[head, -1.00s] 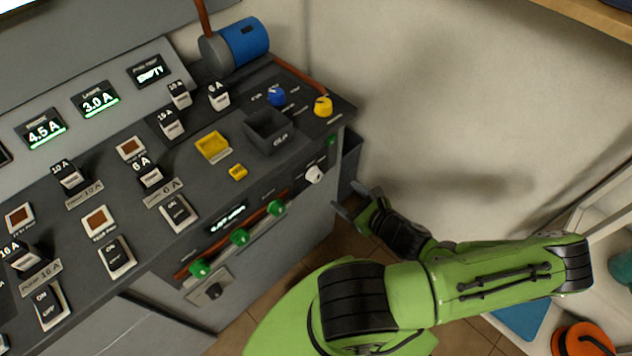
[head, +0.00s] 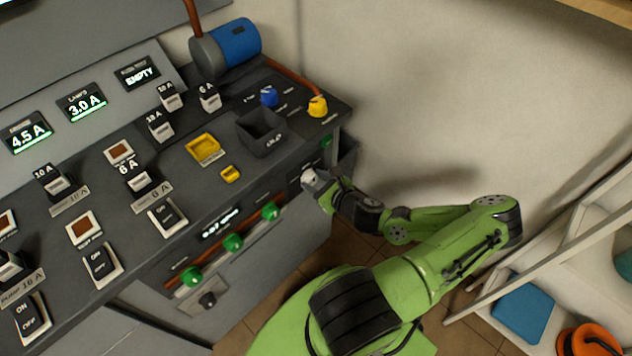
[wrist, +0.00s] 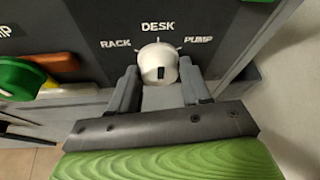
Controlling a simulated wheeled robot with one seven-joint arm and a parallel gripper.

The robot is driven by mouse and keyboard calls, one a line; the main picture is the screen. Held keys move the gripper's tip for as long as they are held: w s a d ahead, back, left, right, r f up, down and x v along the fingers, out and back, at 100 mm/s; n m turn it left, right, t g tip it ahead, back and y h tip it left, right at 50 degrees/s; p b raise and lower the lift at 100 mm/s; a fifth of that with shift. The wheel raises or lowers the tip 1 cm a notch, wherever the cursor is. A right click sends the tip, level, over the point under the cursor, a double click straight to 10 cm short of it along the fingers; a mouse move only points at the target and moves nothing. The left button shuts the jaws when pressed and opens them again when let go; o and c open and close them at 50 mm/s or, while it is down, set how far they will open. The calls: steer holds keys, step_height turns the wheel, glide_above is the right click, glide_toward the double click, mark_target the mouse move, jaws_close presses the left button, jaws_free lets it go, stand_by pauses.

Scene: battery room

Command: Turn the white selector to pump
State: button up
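The white selector (wrist: 158,64) is a round knob on the dark front panel of the desk, with a dark mark on its face. Labels RACK, DESK and PUMP (wrist: 199,39) arc around its top from left to right. I cannot tell clearly which label it points at. My gripper (wrist: 159,78) is open, with one finger on each side of the knob, close to it; I cannot tell whether they touch. In the head view the selector (head: 308,177) sits right at the fingertips of my gripper (head: 314,184), which partly cover it.
Green knobs (head: 271,210) line the panel left of the selector. Above are a dark bin (head: 259,134), a yellow knob (head: 317,106) and a blue knob (head: 268,97). A wall (head: 430,100) stands to the right, and a white shelf (head: 560,245) is at the lower right.

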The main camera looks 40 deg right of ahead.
steer(key=c, duration=0.6)
steer(key=shift+r+p, duration=0.1)
steer(key=shift+p, duration=0.4)
steer(key=m+y+p, duration=0.1)
steer(key=p, duration=0.2)
steer(key=shift+r, duration=0.15)
steer(key=shift+d+m+y+p, duration=0.15)
steer(key=shift+m+y+p, duration=0.35)
steer(key=shift+m+p, duration=0.3)
steer(key=shift+d+f+m+y+p, duration=0.1)
steer(key=shift+f+m+y+p, duration=0.15)
steer(key=shift+m+y+p, duration=0.8)
steer(key=shift+d+f+m+y+b, duration=0.15)
steer(key=shift+m+y+b, duration=0.55)
steer(key=shift+m, duration=1.05)
